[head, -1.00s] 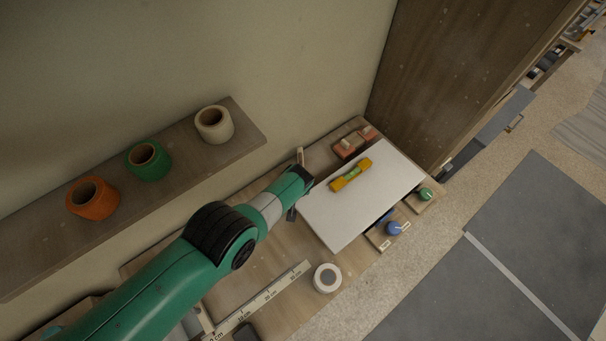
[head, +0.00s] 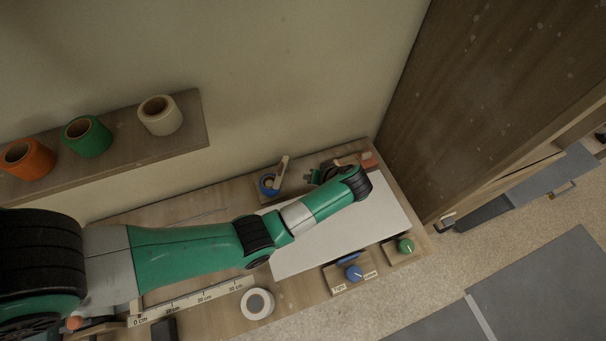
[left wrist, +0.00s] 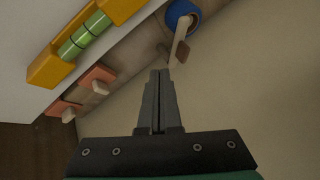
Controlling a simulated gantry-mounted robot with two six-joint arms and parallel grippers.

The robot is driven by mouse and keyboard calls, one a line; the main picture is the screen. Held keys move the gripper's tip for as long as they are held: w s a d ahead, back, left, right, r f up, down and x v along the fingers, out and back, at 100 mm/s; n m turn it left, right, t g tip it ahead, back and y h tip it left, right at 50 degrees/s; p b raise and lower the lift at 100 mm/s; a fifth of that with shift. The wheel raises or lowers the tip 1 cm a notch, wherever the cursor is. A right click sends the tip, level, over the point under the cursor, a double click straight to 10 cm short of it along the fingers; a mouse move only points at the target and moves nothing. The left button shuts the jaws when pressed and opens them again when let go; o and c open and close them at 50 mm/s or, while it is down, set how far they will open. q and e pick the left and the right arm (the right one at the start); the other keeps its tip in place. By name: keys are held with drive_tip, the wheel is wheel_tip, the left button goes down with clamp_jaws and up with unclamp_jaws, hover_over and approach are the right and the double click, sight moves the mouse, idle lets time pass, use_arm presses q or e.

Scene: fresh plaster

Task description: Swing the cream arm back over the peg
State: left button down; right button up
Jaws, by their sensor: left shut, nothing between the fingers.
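The cream arm (head: 282,172) stands out beside a blue roll (head: 268,186) at the back of the bench, near the wall. In the left wrist view the cream arm (left wrist: 181,42) lies across the edge of the blue roll (left wrist: 180,14) and has a brown end. I cannot make out the peg; the roll may hide it. My left gripper (head: 313,179) is to the right of the cream arm in the head view, apart from it. In the left wrist view its fingers (left wrist: 160,74) are shut and empty, with the tips just short of the arm's brown end. My right gripper is not in view.
A white board (head: 390,215) lies under my left arm, with a yellow level (left wrist: 45,70) on it. Orange blocks (head: 369,161) sit behind it. A shelf (head: 198,120) holds three tape rolls.

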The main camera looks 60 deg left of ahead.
use_arm(q)
drive_tip(key=b, duration=0.2)
approach(283, 173)
wheel_tip(283, 173, down, 4)
drive_tip(key=w, duration=0.2)
drive_tip(key=s+a+p, duration=0.2)
drive_tip(key=a, duration=0.1)
drive_tip(key=shift+s, duration=0.3)
drive_tip(key=shift+w+f, duration=0.1)
